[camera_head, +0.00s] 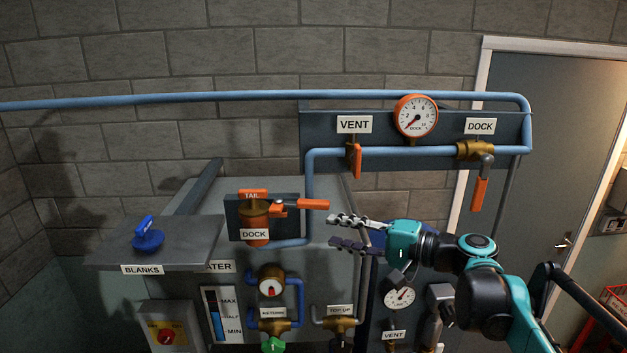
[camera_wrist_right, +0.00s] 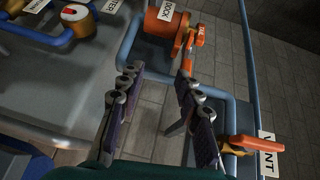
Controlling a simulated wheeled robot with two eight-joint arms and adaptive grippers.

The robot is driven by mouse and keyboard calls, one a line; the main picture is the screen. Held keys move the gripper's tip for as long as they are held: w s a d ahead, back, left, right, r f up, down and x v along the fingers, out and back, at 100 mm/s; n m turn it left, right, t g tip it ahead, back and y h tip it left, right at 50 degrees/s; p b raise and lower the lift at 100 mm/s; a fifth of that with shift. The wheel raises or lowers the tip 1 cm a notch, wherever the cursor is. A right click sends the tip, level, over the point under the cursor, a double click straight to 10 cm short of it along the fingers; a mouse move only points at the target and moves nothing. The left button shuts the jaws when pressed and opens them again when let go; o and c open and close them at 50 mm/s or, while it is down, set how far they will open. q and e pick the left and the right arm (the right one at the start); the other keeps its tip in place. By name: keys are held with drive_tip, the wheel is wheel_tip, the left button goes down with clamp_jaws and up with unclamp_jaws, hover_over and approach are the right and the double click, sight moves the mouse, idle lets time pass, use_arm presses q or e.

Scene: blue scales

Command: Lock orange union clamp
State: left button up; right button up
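The orange union clamp (camera_head: 287,204) sits on the brass and orange DOCK union (camera_head: 252,222), with its orange lever sticking out to the right. In the right wrist view the clamp (camera_wrist_right: 188,45) is just beyond my fingertips, with the orange DOCK body (camera_wrist_right: 165,22) behind it. My right gripper (camera_head: 331,231) is open and empty, just below and right of the lever's end. In the wrist view its fingers (camera_wrist_right: 155,82) are spread wide, and the lever's end lies near the right-hand finger. Whether they touch is unclear. My left gripper is not in view.
Blue pipe (camera_head: 308,190) runs close behind the lever. Above are an orange VENT handle (camera_head: 355,161), a gauge (camera_head: 416,116) and an orange-handled DOCK valve (camera_head: 480,190). A grey BLANKS shelf (camera_head: 190,245) bearing a blue blank (camera_head: 148,238) juts out at left.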

sight(313, 201)
drive_tip(key=shift+y, duration=0.6)
drive_tip(key=w+a+r+p, duration=0.1)
drive_tip(key=w+a+r, duration=0.2)
drive_tip(key=w+a, duration=0.1)
drive_tip(key=shift+w+a+r+p, duration=0.15)
drive_tip(key=shift+w+r+p, duration=0.2)
drive_tip(key=shift+r, duration=0.05)
drive_tip(key=shift+w+a+t, duration=0.3)
drive_tip(key=shift+w+a, duration=0.15)
drive_tip(key=shift+a, duration=0.15)
clamp_jaws()
